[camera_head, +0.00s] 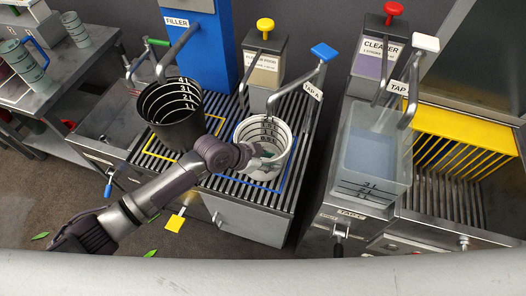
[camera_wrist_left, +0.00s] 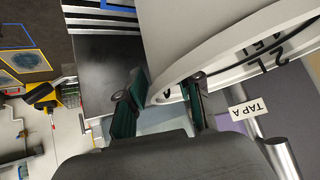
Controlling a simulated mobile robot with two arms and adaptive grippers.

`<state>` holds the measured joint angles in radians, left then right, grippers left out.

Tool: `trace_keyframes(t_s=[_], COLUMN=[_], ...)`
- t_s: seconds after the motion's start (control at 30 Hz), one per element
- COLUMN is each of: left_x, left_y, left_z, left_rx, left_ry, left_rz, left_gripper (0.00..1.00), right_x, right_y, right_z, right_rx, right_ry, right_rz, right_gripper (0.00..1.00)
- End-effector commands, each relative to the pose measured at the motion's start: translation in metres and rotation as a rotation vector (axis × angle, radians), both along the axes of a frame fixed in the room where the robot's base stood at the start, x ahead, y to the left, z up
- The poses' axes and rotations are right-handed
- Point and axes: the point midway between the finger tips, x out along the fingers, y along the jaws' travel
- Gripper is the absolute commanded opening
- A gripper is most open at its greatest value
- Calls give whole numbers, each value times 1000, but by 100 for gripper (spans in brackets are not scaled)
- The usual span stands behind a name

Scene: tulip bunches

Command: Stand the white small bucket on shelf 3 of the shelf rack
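The white small bucket (camera_head: 262,133) stands upright on the slatted drain in the middle of the head view, under a blue-handled tap. Litre marks show on its inner wall. My left gripper (camera_head: 262,156) is at the bucket's near rim. In the left wrist view the bucket's wall and rim (camera_wrist_left: 215,45) fill the upper right. The fingers of my left gripper (camera_wrist_left: 162,103) are spread apart there, with the rim's edge reaching between them; firm contact cannot be made out. My right gripper is not in view. I cannot make out the shelf rack or shelf 3.
A dark bucket (camera_head: 170,112) stands just left, under the blue filler (camera_head: 190,40). A clear tank (camera_head: 370,150) stands at the right, by a yellow-edged slatted basin (camera_head: 465,125). Taps overhang the buckets. A table (camera_head: 62,75) with cups is at the far left.

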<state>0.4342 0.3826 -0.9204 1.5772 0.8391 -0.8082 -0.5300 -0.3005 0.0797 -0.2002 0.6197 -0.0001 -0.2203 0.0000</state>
Motion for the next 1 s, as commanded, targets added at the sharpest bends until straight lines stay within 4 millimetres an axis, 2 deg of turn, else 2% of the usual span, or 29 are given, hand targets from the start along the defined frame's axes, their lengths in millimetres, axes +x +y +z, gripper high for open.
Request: trace_keyframes(t_s=[0.13, 0.33, 0.37, 1.0], left_x=[0, 0, 0, 0], left_y=[0, 0, 0, 0], left_z=[0, 1, 0, 4], left_rx=[0, 0, 0, -1], left_ry=[-1, -1, -1, -3], left_rz=[-1, -1, -1, -1], left_gripper=[35, 1, 0, 0], right_x=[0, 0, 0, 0], right_y=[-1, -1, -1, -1], right_z=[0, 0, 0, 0], right_rx=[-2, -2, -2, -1], right_ry=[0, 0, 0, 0], right_rz=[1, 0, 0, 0], right_gripper=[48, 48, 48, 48])
